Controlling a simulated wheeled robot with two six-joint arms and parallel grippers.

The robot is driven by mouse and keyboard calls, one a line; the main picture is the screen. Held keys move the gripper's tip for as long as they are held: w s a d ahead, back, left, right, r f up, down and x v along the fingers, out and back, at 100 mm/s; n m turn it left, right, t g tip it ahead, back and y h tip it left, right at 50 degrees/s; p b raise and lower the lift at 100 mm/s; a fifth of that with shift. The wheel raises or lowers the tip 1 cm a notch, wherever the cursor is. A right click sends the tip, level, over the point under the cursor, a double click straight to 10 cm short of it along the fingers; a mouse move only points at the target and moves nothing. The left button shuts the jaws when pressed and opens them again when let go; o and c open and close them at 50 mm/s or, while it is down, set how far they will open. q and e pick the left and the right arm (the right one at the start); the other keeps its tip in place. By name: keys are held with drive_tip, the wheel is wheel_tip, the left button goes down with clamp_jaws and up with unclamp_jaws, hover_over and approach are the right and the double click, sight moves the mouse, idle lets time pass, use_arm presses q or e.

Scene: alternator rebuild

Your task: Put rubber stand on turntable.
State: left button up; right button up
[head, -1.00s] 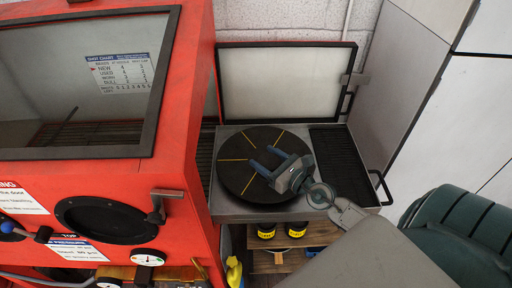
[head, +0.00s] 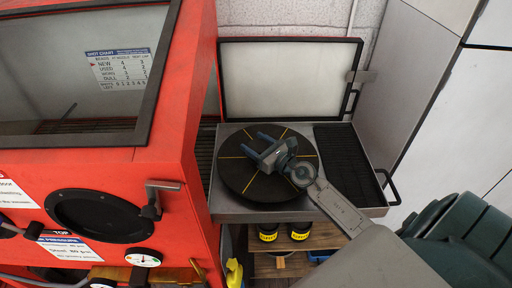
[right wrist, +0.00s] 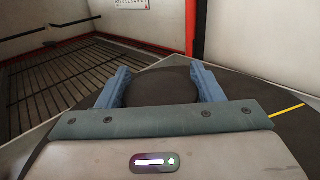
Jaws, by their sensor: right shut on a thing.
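The turntable (head: 236,184) is a dark round disc with yellow radial lines, set in a grey metal tray outside the red cabinet. My right gripper (head: 254,142) is over the turntable, its blue fingers pointing to the back left. In the right wrist view the same gripper (right wrist: 160,73) is shut on a dark, rounded piece, seemingly the rubber stand (right wrist: 160,88), held between both fingers. In the head view the stand cannot be told from the black disc. Whether it touches the disc is unclear.
The red blast cabinet (head: 170,165) stands close on the left, with a latch handle (head: 152,202). An open pale door panel (head: 290,80) stands behind the turntable. A dark grate (head: 345,160) lies to the right. Black cans (head: 268,233) sit on a shelf below.

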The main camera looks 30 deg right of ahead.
drive_tip(key=o, duration=0.8)
drive_tip(key=shift+f, duration=0.1)
drive_tip(key=o, duration=0.4)
drive_tip(key=b+v, duration=0.4)
drive_tip(key=v, duration=0.6)
drive_tip(key=shift+s, duration=0.25)
drive_tip(key=shift+b+v, duration=0.5)
drive_tip(key=shift+v, duration=0.3)
